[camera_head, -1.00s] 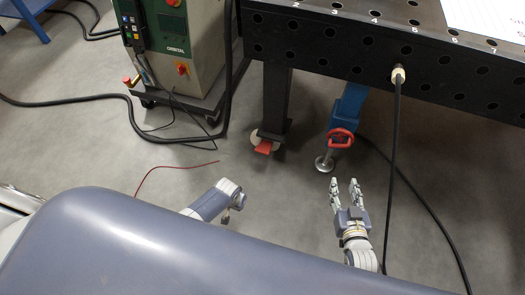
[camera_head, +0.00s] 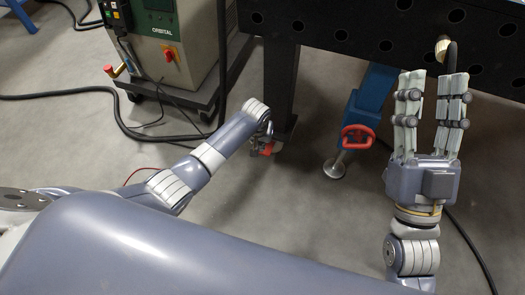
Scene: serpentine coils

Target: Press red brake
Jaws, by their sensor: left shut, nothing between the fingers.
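The red brake (camera_head: 267,149) is a small red pedal at the foot of the table's dark leg. It is mostly hidden behind my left gripper (camera_head: 262,140), which is at it, pointing down and away from me. My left gripper shows only in small part past the wrist and is shut with nothing held. I cannot tell whether it touches the pedal. My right gripper (camera_head: 432,82) is raised in front of the table on the right. Its fingers are apart and empty, pointing up in the picture.
The dark perforated table (camera_head: 340,32) crosses the top. A red ring handle (camera_head: 357,137) is on the blue leg (camera_head: 372,97) to the right. A green and grey machine (camera_head: 165,50) stands on a wheeled base at the left. Cables lie on the floor.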

